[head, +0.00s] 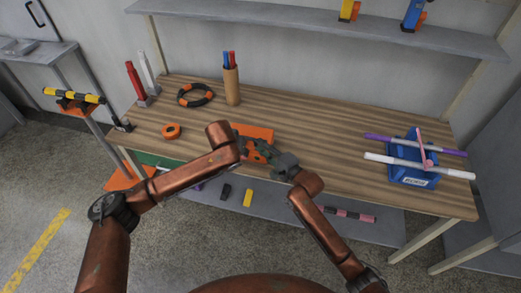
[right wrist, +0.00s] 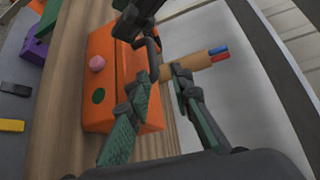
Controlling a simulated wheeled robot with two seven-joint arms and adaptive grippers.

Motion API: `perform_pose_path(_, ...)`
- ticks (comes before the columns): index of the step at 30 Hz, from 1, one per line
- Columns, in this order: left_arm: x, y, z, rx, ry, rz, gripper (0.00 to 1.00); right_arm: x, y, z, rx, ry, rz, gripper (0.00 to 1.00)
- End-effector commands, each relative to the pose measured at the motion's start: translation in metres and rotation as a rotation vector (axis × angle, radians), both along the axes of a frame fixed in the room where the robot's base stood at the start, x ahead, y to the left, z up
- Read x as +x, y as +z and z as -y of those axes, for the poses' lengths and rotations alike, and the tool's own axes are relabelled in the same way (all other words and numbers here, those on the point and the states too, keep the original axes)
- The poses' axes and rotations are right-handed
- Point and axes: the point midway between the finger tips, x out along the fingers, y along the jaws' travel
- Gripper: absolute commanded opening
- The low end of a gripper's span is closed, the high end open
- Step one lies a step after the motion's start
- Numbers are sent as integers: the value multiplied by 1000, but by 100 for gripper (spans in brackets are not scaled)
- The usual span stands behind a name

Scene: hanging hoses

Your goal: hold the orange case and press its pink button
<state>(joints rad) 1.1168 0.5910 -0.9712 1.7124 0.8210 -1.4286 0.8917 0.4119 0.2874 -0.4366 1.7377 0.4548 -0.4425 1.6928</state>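The orange case (head: 262,131) lies on the wooden workbench, partly covered by my arms in the head view. In the right wrist view the case (right wrist: 122,92) shows its round pink button (right wrist: 97,63) and a dark green disc (right wrist: 99,96). My right gripper (head: 258,150) is close to the case; in its wrist view its fingers (right wrist: 162,77) are apart, with nothing seen held between them. My left gripper (right wrist: 138,32) shows as dark fingers at the top, over one end of the case; its grip is unclear. The left arm's end link hides it in the head view.
Behind stand a pen holder (head: 232,86) and a black-orange ring (head: 196,95). An orange tape measure (head: 171,131) lies to the left.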

Motion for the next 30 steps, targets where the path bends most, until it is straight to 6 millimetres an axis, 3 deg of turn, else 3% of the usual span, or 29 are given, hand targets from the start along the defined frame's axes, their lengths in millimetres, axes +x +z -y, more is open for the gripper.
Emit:
perform_pose_path(5, 0, 0, 0, 0, 0, 0, 29, -2, -10, -13, -7, 13, -15, 20)
perform_pose_path(18, 0, 0, 0, 0, 0, 0, 29, 46, -18, -49, -7, 13, -15, 20)
perform_pose_path(30, 0, 0, 0, 0, 0, 0, 29, 56, -19, -56, -7, 12, -14, 20)
